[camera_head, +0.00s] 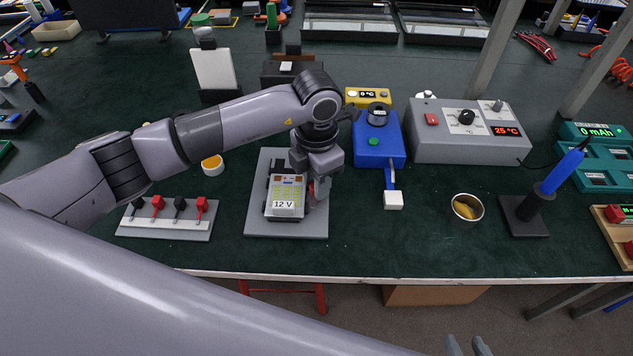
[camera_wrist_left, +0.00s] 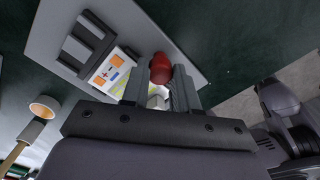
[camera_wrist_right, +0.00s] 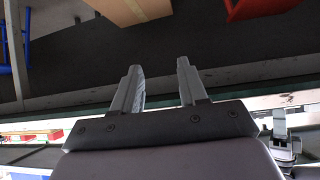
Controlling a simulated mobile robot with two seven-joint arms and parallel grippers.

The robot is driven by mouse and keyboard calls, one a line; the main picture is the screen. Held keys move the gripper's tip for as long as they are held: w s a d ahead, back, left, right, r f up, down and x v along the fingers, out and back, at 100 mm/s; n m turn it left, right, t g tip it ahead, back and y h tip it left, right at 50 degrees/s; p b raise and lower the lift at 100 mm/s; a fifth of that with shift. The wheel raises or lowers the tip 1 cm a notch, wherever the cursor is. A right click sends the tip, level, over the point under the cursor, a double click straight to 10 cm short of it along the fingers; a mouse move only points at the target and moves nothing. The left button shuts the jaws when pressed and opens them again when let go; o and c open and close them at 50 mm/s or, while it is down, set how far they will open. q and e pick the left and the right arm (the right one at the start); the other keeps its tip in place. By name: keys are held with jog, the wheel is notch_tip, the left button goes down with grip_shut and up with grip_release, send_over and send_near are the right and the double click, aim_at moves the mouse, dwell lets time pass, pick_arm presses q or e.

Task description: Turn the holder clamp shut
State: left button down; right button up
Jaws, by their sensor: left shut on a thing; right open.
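The holder is a grey plate (camera_head: 258,215) on the bench with a grey 12 V unit (camera_head: 284,197) set in it. The unit's orange and yellow label (camera_wrist_left: 112,75) shows in the left wrist view. The clamp's red knob (camera_wrist_left: 160,68) is between the fingers of my left gripper (camera_wrist_left: 160,88), which is shut on it at the unit's right side. In the head view my left gripper (camera_head: 318,184) and wrist cover part of the holder and most of the knob. My right gripper (camera_wrist_right: 160,83) is open and empty, low in front of the bench edge (camera_head: 400,276).
A board with red and black levers (camera_head: 165,222) lies left of the holder. A blue device (camera_head: 379,146) with a white-tipped arm stands right of it. Further right are a metal cup (camera_head: 467,208) and a soldering-iron stand (camera_head: 524,214). The bench between cup and holder is mostly clear.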

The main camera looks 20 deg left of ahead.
pick_arm(q)
jog(key=m+b, duration=0.3)
jog(key=shift+w+f+m, duration=0.1)
jog(key=shift+f+m, duration=0.05)
jog(key=shift+m, duration=0.15)
jog(key=m+b, duration=0.2)
jog(key=shift+m, duration=0.4)
jog(key=m+b, duration=0.2)
jog(key=shift+m, duration=0.3)
jog(key=m+b, duration=0.2)
jog(key=shift+m, duration=0.4)
jog(key=shift+r+m+b, duration=0.2)
jog(key=shift+m+b, duration=1.15)
jog(key=shift+m, duration=0.65)
jog(key=c, duration=0.9)
grip_release()
jog(key=shift+o, duration=0.2)
